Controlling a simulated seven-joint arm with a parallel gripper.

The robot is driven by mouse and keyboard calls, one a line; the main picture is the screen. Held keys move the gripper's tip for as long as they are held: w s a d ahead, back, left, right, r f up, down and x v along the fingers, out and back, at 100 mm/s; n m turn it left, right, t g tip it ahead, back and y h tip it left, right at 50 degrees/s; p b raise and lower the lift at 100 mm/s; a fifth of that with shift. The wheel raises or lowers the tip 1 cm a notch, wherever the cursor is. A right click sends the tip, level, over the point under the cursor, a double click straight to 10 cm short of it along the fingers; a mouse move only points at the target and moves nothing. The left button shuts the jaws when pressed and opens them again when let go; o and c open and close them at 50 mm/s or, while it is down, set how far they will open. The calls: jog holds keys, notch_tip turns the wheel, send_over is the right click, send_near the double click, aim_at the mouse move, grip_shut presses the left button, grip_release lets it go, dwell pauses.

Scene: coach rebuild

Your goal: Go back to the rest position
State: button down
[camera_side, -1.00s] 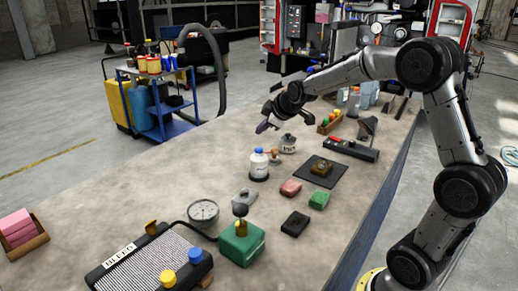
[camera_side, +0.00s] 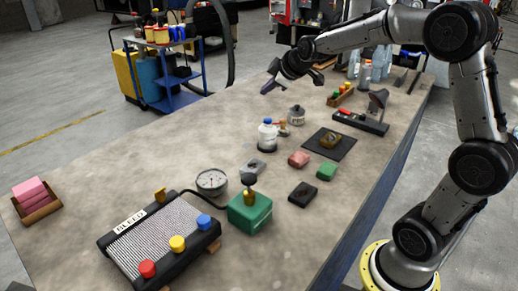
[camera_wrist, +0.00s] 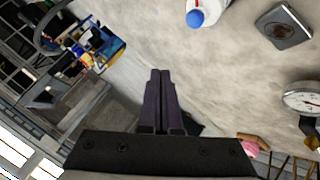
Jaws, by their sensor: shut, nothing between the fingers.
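My gripper (camera_side: 268,88) hangs in the air above the far part of the workbench (camera_side: 130,165), to the left of my arm. In the wrist view its two dark fingers (camera_wrist: 160,78) lie together with nothing between them. Below and beyond it in the wrist view is the grey bench top (camera_wrist: 225,75). My gripper touches nothing that I can see.
A white bottle with a blue cap (camera_side: 267,136) stands nearest below my gripper, beside a small grey jar (camera_side: 296,115). A radiator-like block (camera_side: 160,240), gauge (camera_side: 211,182) and green box (camera_side: 249,212) occupy the near end. The bench's left side is largely clear.

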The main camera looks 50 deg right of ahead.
jog(key=s+a+r+n+t, duration=0.1)
jog(key=s+a+r, duration=0.3)
jog(key=a+r, duration=0.3)
jog(key=s+a+r+y, duration=0.1)
jog(key=s+a, duration=0.2)
jog(key=s, duration=0.2)
jog(key=s+a+y, duration=0.1)
jog(key=s+a, duration=0.2)
jog(key=s, duration=0.2)
jog(key=s+a+f+m+g, duration=0.1)
jog(key=s+f+m+g, duration=0.1)
jog(key=s+f, duration=0.3)
jog(key=s+a+f+m+g, duration=0.1)
jog(key=s+f+m, duration=0.3)
jog(key=s, duration=0.9)
jog(key=shift+a+f+m+g+y, duration=0.3)
jog(key=shift+a+f+g+y, duration=0.1)
jog(key=shift+f+g, duration=0.45)
